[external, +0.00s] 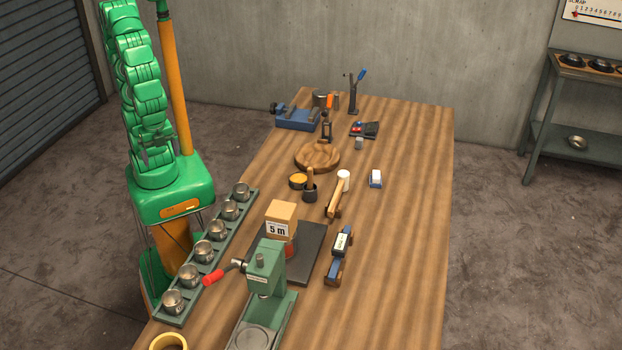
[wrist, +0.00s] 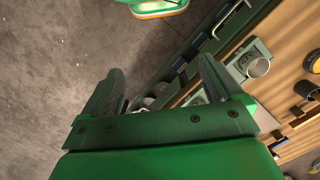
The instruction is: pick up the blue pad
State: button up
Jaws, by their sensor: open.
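My gripper (wrist: 160,68) is open and empty in the wrist view, its two dark fingers spread apart over the floor and the table's edge. In the external view my green arm is folded up beside the table's left side, well away from the small items. I cannot tell for certain which of these blue things is the pad.
A green rack (external: 218,262) of several metal cups runs along the table's left edge. A green press (external: 267,275), a cardboard box (external: 281,219), a wooden round dish (external: 317,156) and a blue vise (external: 297,117) stand on the table (external: 405,230). The right strip is clear.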

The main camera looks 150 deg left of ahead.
jog(key=w+a+n+t, duration=0.2)
jog(key=w+a, duration=0.7)
jog(key=w, duration=0.5)
jog(key=w+a+f+n, duration=0.1)
jog(key=w+a+n, duration=0.1)
jog(key=w+a, duration=0.45)
jog(key=w+a+f+n, duration=0.1)
jog(key=w+a, duration=0.2)
jog(key=a, duration=0.7)
jog(key=n+t+y, duration=0.2)
jog(key=n+y, duration=0.2)
jog(key=n, duration=0.1)
send_near(376, 178)
notch_tip(376, 178, down, 3)
jog(key=s+a, duration=0.2)
jog(key=shift+d+x, duration=0.1)
jog(key=shift+x, duration=1.7)
jog(key=shift+d+x, duration=0.15)
jog(key=shift+x, duration=1.65)
jog(key=shift+w+f, duration=0.1)
jog(key=c, duration=1.1)
